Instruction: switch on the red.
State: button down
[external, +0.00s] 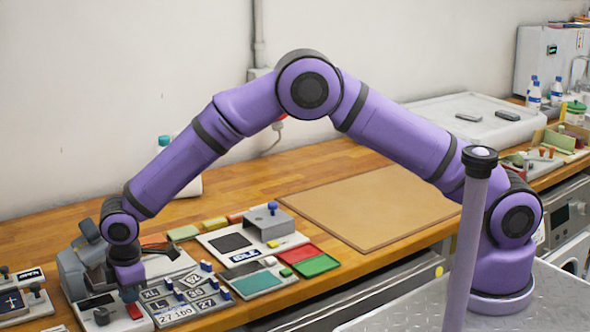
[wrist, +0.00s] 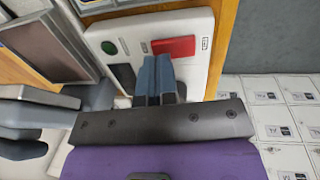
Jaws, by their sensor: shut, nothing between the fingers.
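A pale panel (wrist: 190,22) in the wrist view carries a flat red rectangular switch (wrist: 173,47), a green round button (wrist: 108,47) and a dark window (wrist: 123,77). In the external view the red switch (external: 136,312) shows at the panel's front right, just under my fingertips. My gripper (wrist: 158,68) is shut and empty, its blue-grey fingers pointing at the panel beside the red switch's edge. My gripper (external: 130,296) points down in the external view. I cannot tell whether the fingertips touch the switch.
To the right lie size plates (external: 182,303), a red tray (external: 296,253) and a green tray (external: 318,265). A grey machine body (external: 78,272) stands close behind my gripper. A brown board (external: 370,205) lies on the wooden counter. The panel sits near the counter's front edge.

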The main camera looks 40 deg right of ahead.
aim_at(138, 317)
jog(key=shift+f, duration=0.7)
jog(key=shift+w, duration=0.1)
jog(key=shift+w+f+g, duration=0.1)
jog(key=shift+f+g, duration=0.15)
jog(key=shift+g, duration=0.05)
jog(key=shift+s, duration=0.3)
jog(key=shift+s+r, duration=0.25)
jog(key=shift+s, duration=0.3)
jog(key=shift+r, duration=0.15)
notch_tip(138, 317, up, 14)
jog(key=s, duration=0.2)
jog(key=shift+f, duration=0.2)
